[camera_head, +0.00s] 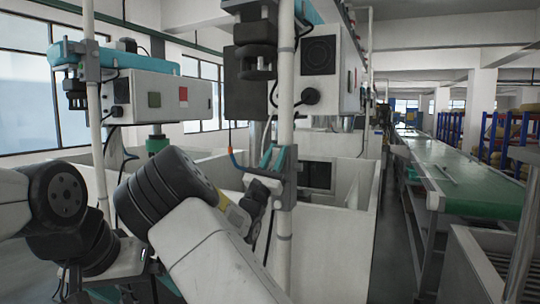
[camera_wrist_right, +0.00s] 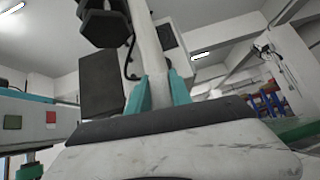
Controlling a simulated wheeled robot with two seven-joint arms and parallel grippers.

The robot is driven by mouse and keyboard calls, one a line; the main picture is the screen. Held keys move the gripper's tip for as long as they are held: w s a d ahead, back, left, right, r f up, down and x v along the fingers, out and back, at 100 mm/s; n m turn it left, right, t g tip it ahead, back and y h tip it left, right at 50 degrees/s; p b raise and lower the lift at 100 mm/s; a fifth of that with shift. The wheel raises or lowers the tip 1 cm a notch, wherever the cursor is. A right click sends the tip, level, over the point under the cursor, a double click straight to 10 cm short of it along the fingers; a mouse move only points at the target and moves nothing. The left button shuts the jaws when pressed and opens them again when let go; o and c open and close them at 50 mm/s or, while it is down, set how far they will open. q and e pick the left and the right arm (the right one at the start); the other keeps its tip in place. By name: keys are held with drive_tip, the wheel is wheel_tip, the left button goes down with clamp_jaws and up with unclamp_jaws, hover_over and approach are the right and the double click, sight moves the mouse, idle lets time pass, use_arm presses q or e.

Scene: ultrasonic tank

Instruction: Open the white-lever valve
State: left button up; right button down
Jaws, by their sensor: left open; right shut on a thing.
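My right gripper (camera_head: 278,172), with teal fingers, is at the upright white pole (camera_head: 286,110) in the middle of the head view. In the right wrist view the teal fingers (camera_wrist_right: 155,95) stand on both sides of the white pole (camera_wrist_right: 150,50), and the gripper appears shut on it. I cannot make out a separate white lever or valve body; the right forearm and gripper cover that area. My left gripper (camera_head: 122,265) is low at the left, partly hidden by the right arm, and holds nothing that I can see.
A grey control box (camera_head: 325,70) hangs by the pole, and another box (camera_head: 150,97) with green and red buttons is at the left. White tank walls (camera_head: 335,225) stand behind my right gripper.

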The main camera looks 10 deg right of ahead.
drive_tip(key=n+t+y, duration=0.1)
drive_tip(key=n+y, duration=0.1)
drive_tip(key=shift+w+a+n+t, duration=0.1)
drive_tip(key=shift+a+n+t, duration=0.05)
drive_tip(key=shift+n+t, duration=0.25)
drive_tip(key=shift+n+y, duration=0.3)
drive_tip(key=c, duration=1.2)
unclamp_jaws()
drive_tip(key=shift+o, duration=0.2)
